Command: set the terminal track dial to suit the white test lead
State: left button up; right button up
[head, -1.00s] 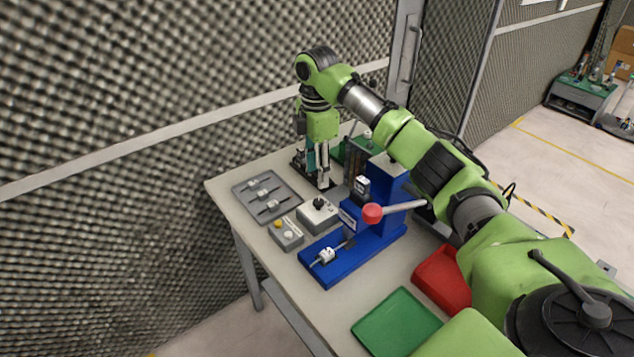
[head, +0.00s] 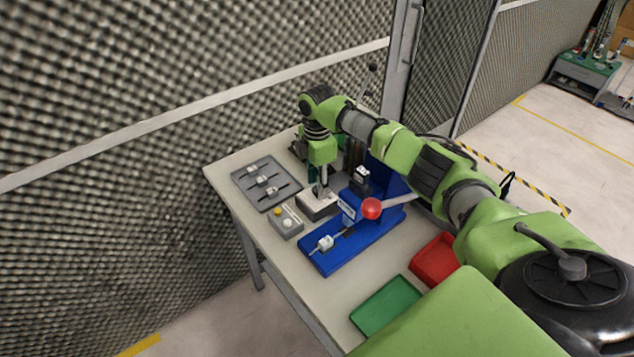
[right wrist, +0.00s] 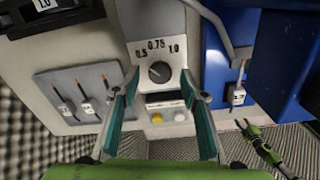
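The dial (right wrist: 159,72) is a dark round knob on a light grey box (head: 313,207), with marks 0.5, 0.75 and 1.0 above it in the right wrist view. I cannot tell for sure which mark it points at. My right gripper (head: 321,188) is above the box, pointing down. In the right wrist view its teal-padded fingers are apart, one on each side of the dial. A white tagged lead (head: 325,243) lies on the blue press (head: 340,262); its tag (right wrist: 237,96) is too small to read. My left gripper (right wrist: 258,144) shows small at the lower right of the right wrist view.
A grey tray (head: 243,187) holds several tagged leads. A small box (head: 285,224) with yellow and white buttons stands beside the dial box. The press has a red-knobbed lever (head: 371,208). A red bin (head: 435,259) and green tray (head: 386,305) lie nearer on the table.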

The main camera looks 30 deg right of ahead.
jog(key=shift+f, duration=0.55)
jog(key=c, duration=1.1)
pick_arm(q)
jog(key=shift+s+a+r, duration=0.1)
jog(key=shift+s+a, duration=0.05)
jog(key=shift+s, duration=0.55)
pick_arm(e)
jog(key=shift+c, duration=0.2)
